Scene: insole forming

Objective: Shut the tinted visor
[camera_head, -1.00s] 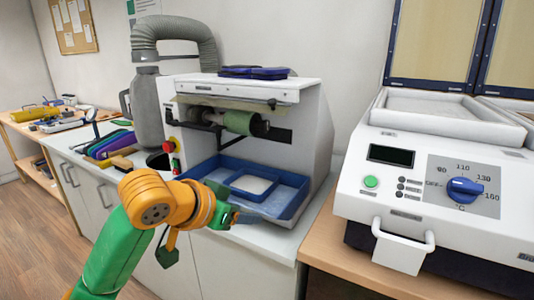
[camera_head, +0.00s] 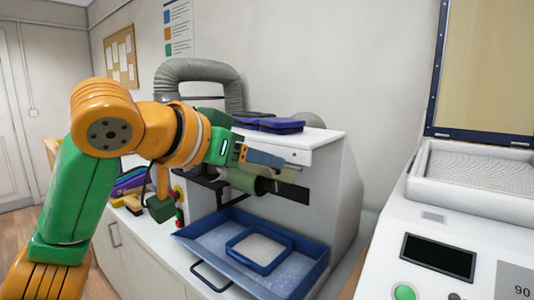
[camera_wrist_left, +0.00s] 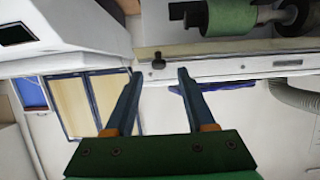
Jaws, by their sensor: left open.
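The tinted visor (camera_wrist_left: 235,47) shows in the left wrist view as a thin greyish-beige strip along the edge of the white grinding machine's opening. The visor appears raised, with the green roller (camera_head: 240,179) uncovered below. My left gripper (camera_head: 278,160) is in front of the machine's upper front edge, open and empty. In the left wrist view its two fingers (camera_wrist_left: 160,74) point at the edge by a small dark knob (camera_wrist_left: 158,63). I cannot tell whether they touch it. My right gripper is out of view.
A blue tray (camera_head: 203,250) sits under the roller, with a smaller blue frame in it. Dark blue pads (camera_head: 280,125) lie on the machine's top. A grey hose (camera_head: 195,70) rises behind. A white heating press (camera_head: 450,205) with its lid up stands at the right.

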